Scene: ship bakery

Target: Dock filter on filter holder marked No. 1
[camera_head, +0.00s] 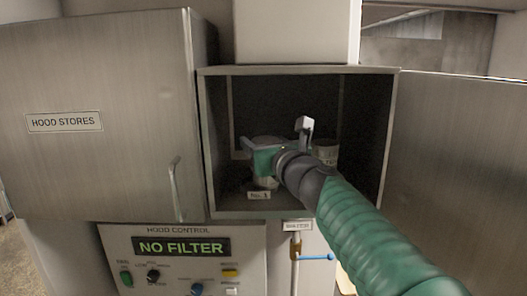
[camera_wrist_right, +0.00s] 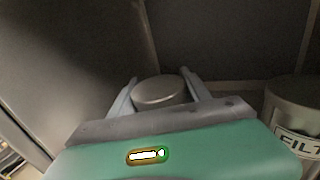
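A pale round canister (camera_head: 265,183) stands in the open cabinet, mostly hidden behind my right gripper; its grey round top (camera_wrist_right: 160,92) shows in the right wrist view. My right gripper (camera_head: 275,136) reaches into the cabinet with its fingers apart. In the wrist view the fingers (camera_wrist_right: 158,80) lie on either side of the canister top; no firm contact shows. A second canister (camera_head: 327,152) stands to the right, with a label starting "FILT" in the wrist view (camera_wrist_right: 293,120). A small tag (camera_head: 259,195) sits below the first canister; its text is too small to read surely. My left gripper is out of view.
The cabinet (camera_head: 298,70) has side walls close around my right arm. Its door (camera_head: 460,165) stands open at right. A closed "HOOD STORES" door (camera_head: 100,160) is at left. Below, the hood control panel (camera_head: 190,260) reads "NO FILTER". A pipe with a blue lever (camera_head: 316,258) is beside it.

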